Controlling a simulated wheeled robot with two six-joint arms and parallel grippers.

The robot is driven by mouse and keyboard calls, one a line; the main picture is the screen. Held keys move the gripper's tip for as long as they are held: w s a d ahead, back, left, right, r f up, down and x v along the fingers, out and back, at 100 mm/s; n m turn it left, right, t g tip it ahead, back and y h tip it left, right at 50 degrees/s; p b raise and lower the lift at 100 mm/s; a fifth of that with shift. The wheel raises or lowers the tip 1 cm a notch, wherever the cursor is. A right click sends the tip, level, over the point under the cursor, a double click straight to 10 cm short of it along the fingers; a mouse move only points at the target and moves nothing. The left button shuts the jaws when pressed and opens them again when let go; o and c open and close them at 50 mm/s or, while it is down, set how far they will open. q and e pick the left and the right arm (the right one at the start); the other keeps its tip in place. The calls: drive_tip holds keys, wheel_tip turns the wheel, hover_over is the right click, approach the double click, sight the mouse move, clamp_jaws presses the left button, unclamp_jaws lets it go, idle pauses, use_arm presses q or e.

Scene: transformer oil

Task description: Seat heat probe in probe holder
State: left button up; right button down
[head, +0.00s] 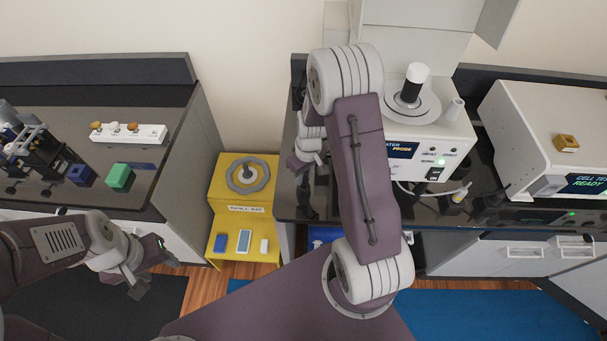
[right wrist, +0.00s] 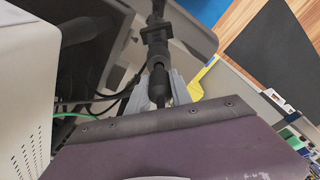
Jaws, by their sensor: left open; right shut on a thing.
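My right gripper (right wrist: 164,90) is shut on a dark rod-shaped thing (right wrist: 157,38) in the right wrist view. I cannot tell for sure whether this is the heat probe. In the head view my right gripper (head: 303,165) is left of the white heater unit (head: 434,141), partly hidden by my arm; its held thing cannot be made out. My left gripper (head: 148,267) is open and empty, low in front of the left bench. A small white upright piece (head: 454,109) stands on the heater unit's right side. I cannot tell which part is the probe holder.
A white-capped black cylinder (head: 411,84) stands on the heater. A white cell tester (head: 549,140) is at right. A yellow spill-kit stand (head: 243,206) sits between the benches.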

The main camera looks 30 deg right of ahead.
drive_tip(key=shift+f+b, duration=1.1)
drive_tip(key=shift+f, duration=0.2)
drive_tip(key=c, duration=1.1)
unclamp_jaws()
drive_tip(key=r, duration=0.6)
drive_tip(key=s+r, duration=0.1)
drive_tip(key=r, duration=0.2)
drive_tip(key=shift+s+d+b, duration=0.1)
drive_tip(key=shift+b, duration=0.3)
